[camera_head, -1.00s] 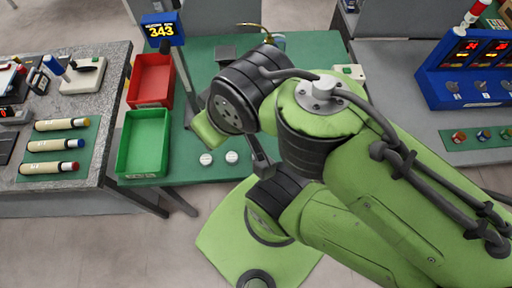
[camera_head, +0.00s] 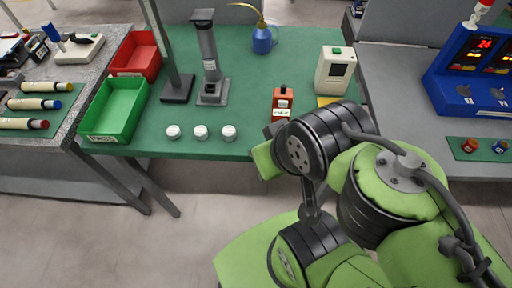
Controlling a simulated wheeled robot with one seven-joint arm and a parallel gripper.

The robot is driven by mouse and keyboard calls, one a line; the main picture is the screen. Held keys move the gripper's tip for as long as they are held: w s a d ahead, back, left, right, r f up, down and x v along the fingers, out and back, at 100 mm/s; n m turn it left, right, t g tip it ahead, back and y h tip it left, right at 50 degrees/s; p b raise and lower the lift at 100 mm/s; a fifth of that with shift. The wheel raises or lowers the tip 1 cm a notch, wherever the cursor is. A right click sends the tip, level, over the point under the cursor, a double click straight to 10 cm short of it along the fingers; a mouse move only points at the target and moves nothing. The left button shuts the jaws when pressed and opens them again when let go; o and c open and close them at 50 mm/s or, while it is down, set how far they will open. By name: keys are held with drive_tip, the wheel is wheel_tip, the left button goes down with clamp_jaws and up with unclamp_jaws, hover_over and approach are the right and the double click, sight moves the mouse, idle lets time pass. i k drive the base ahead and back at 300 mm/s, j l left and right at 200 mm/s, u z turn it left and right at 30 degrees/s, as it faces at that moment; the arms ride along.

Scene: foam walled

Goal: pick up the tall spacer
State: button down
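Three small white round pieces stand in a row near the front edge of the green table: a left one (camera_head: 173,132), a middle one (camera_head: 200,132) and a right one (camera_head: 229,132). They look like spacers. Seen from above, they are close in size, and I cannot tell for sure which is the tall spacer. My green and black arm reaches in from the lower right, and its wrist part is to the right of the row, apart from it. My gripper's fingers are not visible; the arm hides that area.
The green table (camera_head: 150,172) also holds a green bin (camera_head: 92,132), a red bin (camera_head: 150,65), a grey column stand (camera_head: 211,60), a blue oil can (camera_head: 262,42), an orange-red block (camera_head: 283,100) and a pale meter (camera_head: 335,70). Free surface lies behind the white pieces.

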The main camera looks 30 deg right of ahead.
sight(228, 132)
drive_tip(key=i+j+z, duration=0.1)
drive_tip(key=j, duration=0.25)
drive_tip(key=i+j+z, duration=0.15)
drive_tip(key=j, duration=0.2)
drive_tip(key=i+j+z, duration=0.1)
drive_tip(key=j, duration=0.25)
drive_tip(key=i+j+z, duration=0.1)
drive_tip(key=j, duration=0.3)
drive_tip(key=i+j+z, duration=0.1)
drive_tip(key=j, duration=0.3)
drive_tip(key=i+l, duration=0.05)
drive_tip(key=i, duration=0.05)
